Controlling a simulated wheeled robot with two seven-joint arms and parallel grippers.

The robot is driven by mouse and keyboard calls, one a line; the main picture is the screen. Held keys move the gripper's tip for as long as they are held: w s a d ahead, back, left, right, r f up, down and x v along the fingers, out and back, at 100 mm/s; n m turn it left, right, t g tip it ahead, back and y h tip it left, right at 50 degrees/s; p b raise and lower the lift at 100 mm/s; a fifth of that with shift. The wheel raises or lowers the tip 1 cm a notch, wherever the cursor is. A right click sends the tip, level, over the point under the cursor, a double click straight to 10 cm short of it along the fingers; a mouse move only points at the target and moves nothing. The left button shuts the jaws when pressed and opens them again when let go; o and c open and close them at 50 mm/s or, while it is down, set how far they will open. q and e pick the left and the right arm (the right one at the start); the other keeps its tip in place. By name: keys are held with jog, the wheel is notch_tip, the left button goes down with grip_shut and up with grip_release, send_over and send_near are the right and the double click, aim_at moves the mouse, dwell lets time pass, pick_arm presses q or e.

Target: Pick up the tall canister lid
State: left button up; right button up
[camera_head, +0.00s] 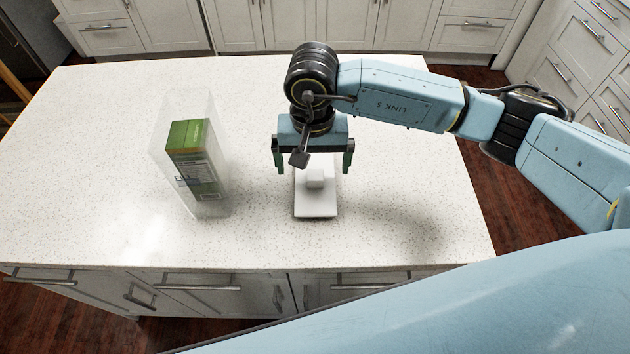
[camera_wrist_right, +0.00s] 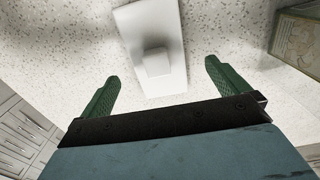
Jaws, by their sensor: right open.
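The canister lid (camera_head: 316,205) is a white rectangular plate with a small block-shaped knob on top, lying flat on the counter. In the right wrist view the lid (camera_wrist_right: 172,85) shows ahead of the fingers, with its knob near the middle. My right gripper (camera_head: 313,170) is open and empty, pointing down above the lid, its green fingers on either side. The tall clear canister (camera_head: 216,190) stands upright to the left, with a green box (camera_head: 193,150) inside. My left gripper is not in view.
The speckled white countertop (camera_head: 100,130) is bare on the far left and to the right of the lid. Its front edge runs above drawers. White cabinets (camera_head: 380,25) stand beyond the back edge.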

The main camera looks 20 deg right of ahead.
aim_at(315, 175)
notch_tip(315, 175, down, 4)
jog(key=shift+s+d+f, duration=0.1)
jog(key=shift+d, duration=0.05)
jog(key=c, duration=1.1)
